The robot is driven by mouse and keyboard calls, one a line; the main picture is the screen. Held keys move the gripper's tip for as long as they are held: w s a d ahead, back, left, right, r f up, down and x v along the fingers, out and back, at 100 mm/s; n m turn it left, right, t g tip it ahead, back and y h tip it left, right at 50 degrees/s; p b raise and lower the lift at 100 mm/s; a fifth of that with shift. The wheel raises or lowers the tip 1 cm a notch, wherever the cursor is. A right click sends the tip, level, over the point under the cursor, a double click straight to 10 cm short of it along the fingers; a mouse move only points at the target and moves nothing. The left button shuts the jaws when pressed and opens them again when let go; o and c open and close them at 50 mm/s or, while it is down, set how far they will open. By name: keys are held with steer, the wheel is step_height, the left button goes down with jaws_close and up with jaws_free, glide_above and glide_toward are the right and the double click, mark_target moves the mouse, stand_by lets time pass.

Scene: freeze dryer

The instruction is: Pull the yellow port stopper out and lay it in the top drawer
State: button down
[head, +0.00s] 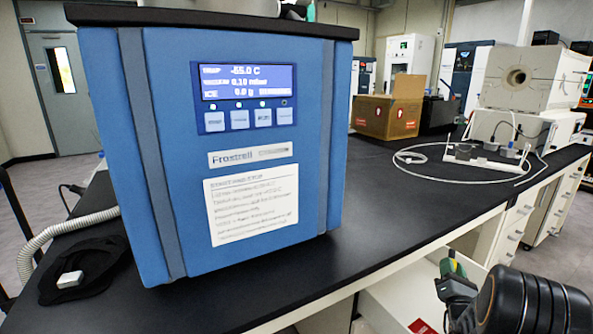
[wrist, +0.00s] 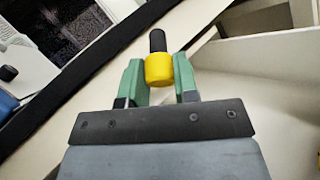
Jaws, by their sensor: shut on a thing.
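The yellow stopper (wrist: 158,69), with a black plug end (wrist: 157,41), is held between the green fingers of my gripper (wrist: 160,80) in the wrist view. An open white drawer (head: 385,296) shows below the bench, partly hidden by the bench edge and my arm. In the wrist view a pale drawer wall (wrist: 262,48) lies to the right of the stopper.
The blue freeze dryer (head: 150,170) stands on the black bench (head: 400,215) at the left. A cardboard box (head: 388,115), a white cable (head: 415,172) and a furnace-like unit (head: 530,78) are farther back. A red label (head: 420,326) shows at the bottom. The bench's front middle is clear.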

steer(key=shift+f, duration=0.2)
steer(key=c, duration=0.8)
jaws_free()
step_height(320, 180, up, 4)
steer(key=shift+s+p, duration=0.15)
steer(key=shift+p, duration=0.85)
steer(key=shift+s+a+r+b, duration=0.15)
steer(key=shift+s+a+r, duration=0.85)
steer(key=shift+s+r, duration=0.8)
steer(key=shift+s+a+r+b, duration=0.2)
steer(key=shift+s+a+r, duration=0.9)
steer(key=shift+s, duration=1.2)
steer(key=shift+s+a+r+b, duration=0.15)
steer(key=shift+s+a+r, duration=0.8)
steer(key=shift+s+r, duration=0.85)
steer(key=shift+s+f, duration=0.2)
steer(key=shift+s, duration=0.1)
